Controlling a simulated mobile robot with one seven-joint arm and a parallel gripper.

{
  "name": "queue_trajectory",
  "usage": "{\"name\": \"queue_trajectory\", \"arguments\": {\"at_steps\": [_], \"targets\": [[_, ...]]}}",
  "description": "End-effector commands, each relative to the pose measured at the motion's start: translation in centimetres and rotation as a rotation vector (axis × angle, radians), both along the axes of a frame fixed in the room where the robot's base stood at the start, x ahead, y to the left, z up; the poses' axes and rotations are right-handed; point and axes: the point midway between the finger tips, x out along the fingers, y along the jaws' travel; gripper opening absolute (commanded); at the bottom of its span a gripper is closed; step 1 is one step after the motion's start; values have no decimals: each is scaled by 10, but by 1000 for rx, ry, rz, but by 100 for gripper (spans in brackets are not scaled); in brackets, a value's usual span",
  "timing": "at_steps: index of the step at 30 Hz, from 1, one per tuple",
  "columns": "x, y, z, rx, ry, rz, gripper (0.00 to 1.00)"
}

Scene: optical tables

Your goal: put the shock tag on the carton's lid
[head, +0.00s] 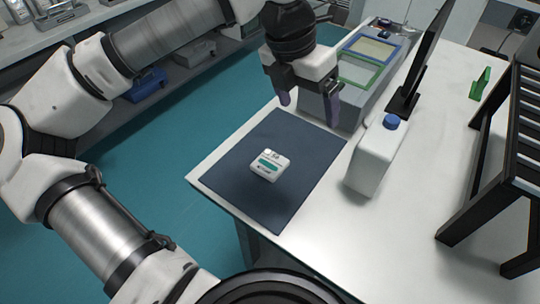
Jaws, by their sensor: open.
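A small white block-like item (269,166) with a green band and dark print lies on the dark mat, near the mat's middle. A small round white spot shows at its top edge. I cannot tell for sure whether this is the shock tag or the carton, and I make out no separate second one of the two. My gripper (308,107) points down above the far edge of the mat, beyond the white item and a little right of it. Its two dark fingers are apart, with nothing between them.
The dark mat (240,188) lies at the front left of the white table (431,122). A white bottle with a blue cap (373,160) stands right of it. Behind are a grey box with green and blue frames (350,92) and a thin black screen (424,55). A black rack (500,150) stands right.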

Motion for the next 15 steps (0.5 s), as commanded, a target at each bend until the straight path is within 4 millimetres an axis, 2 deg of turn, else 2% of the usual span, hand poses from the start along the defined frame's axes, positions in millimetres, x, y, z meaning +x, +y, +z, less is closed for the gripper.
{"name": "queue_trajectory", "arguments": {"at_steps": [1, 3, 6, 11, 15], "targets": [[7, 18, -8, 91, 15, 49, 85], [12, 38, -17, 183, 31, 97, 85], [15, 53, -23, 251, 45, 135, 85], [15, 56, -44, 264, 50, 139, 85], [14, 56, -73, 260, 50, 137, 85]]}}
